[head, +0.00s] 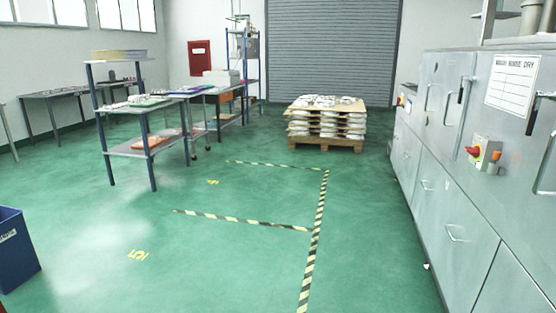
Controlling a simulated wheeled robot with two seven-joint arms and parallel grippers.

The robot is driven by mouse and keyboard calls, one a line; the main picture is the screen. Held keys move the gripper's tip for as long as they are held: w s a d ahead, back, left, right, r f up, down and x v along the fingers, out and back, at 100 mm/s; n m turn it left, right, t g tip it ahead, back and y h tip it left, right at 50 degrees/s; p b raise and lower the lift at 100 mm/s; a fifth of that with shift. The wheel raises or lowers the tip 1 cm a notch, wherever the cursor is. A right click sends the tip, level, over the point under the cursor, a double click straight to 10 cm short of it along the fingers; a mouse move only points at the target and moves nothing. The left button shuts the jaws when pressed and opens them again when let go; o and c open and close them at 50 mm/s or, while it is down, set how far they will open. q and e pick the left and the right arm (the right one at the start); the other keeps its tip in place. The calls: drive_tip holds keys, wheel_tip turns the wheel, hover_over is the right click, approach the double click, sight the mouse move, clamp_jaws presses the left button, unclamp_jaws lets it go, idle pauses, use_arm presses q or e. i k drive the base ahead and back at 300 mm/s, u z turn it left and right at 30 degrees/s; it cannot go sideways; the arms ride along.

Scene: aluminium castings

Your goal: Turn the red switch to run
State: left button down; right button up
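A red switch (473,151) sits on the left side of a small grey and yellow switch box (486,154). The box is fixed to the front of the long grey machine (445,130) at the right. Another small red knob (400,101) shows farther along the same machine, on a yellow-backed box. The switch's markings are too small to read, so I cannot tell its position. Neither of my grippers is in view.
The green floor (240,260) ahead is open, with striped tape lines (318,220). A loaded pallet (326,145) stands ahead, before a shutter (334,50). A workbench (150,104) stands left, a blue bin (14,248) lower left. Machine handles (456,236) stick out.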

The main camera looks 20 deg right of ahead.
sight(474, 152)
drive_tip(key=z, duration=0.25)
drive_tip(key=i, duration=2.9)
drive_tip(key=z, duration=1)
